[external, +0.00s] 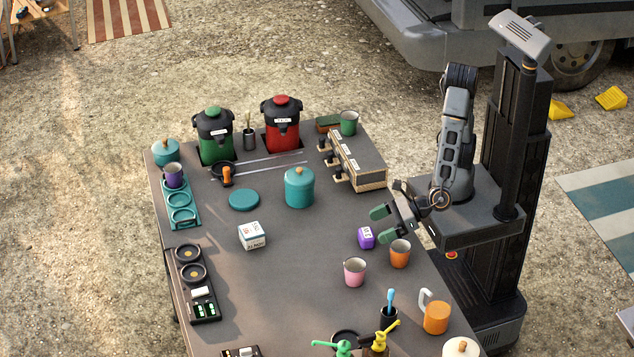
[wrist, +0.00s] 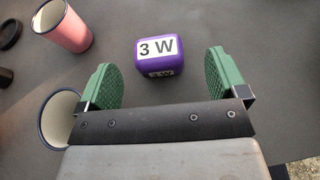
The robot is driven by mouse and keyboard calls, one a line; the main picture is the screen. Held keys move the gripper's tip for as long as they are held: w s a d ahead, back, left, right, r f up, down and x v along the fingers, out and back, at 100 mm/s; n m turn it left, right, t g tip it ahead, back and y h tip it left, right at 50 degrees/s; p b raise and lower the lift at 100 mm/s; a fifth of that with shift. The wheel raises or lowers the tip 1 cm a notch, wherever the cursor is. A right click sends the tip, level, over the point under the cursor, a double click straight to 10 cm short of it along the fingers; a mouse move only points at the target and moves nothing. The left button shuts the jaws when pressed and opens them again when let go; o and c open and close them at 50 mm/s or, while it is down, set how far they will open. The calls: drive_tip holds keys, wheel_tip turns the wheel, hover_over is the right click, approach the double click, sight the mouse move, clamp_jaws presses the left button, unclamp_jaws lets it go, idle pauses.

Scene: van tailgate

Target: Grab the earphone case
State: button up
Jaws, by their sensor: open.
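A small purple rounded case (external: 365,238) with a white label stands on the dark table, left of my gripper; it is the likely earphone case. In the wrist view the case (wrist: 160,57) reads "3 W" and sits ahead of the gap between the fingers, touching neither. My gripper (external: 384,224) is open and empty, its two green pads spread wider than the case. They also show at either side in the wrist view (wrist: 163,75). A white box with dark writing (external: 252,236) stands farther left on the table.
An orange cup (external: 400,254) and a pink cup (external: 354,271) stand close to the purple case; in the wrist view, one cup (wrist: 62,118) is beside the left finger. A teal pot (external: 299,188) and a dispenser row (external: 357,165) stand farther back. The table's middle is clear.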

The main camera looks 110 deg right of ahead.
sight(370, 231)
drive_tip(key=shift+x, duration=2.95)
drive_tip(key=shift+a, duration=0.2)
drive_tip(key=c, duration=1)
